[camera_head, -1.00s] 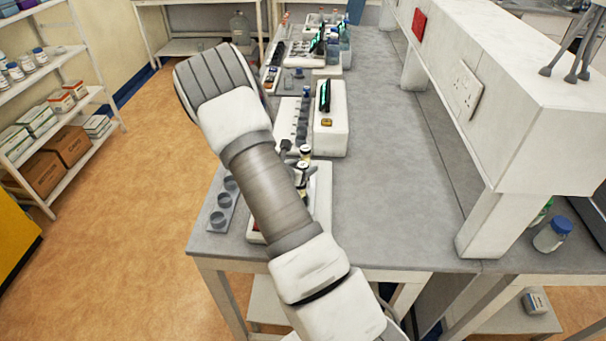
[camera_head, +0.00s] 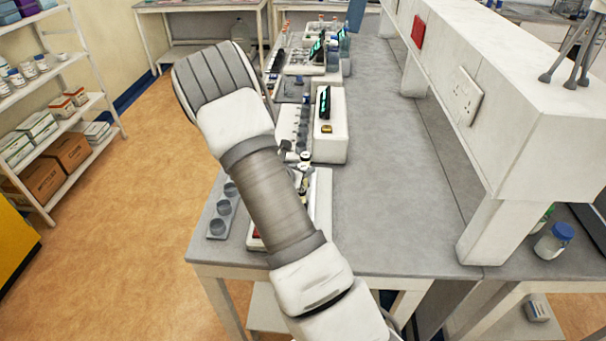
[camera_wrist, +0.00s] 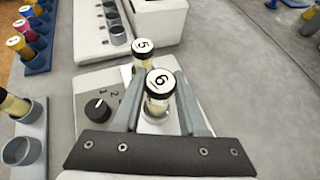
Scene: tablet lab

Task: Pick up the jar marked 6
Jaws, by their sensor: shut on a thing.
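In the head view my arm hides most of this spot; only small parts of the jars show beside the arm.
A black dial (camera_wrist: 97,108) sits on the device left of the jar. Another white device with a screen (camera_head: 327,125) stands beyond. The bench top (camera_head: 385,190) to the right is clear, up to a white raised shelf (camera_head: 500,90).

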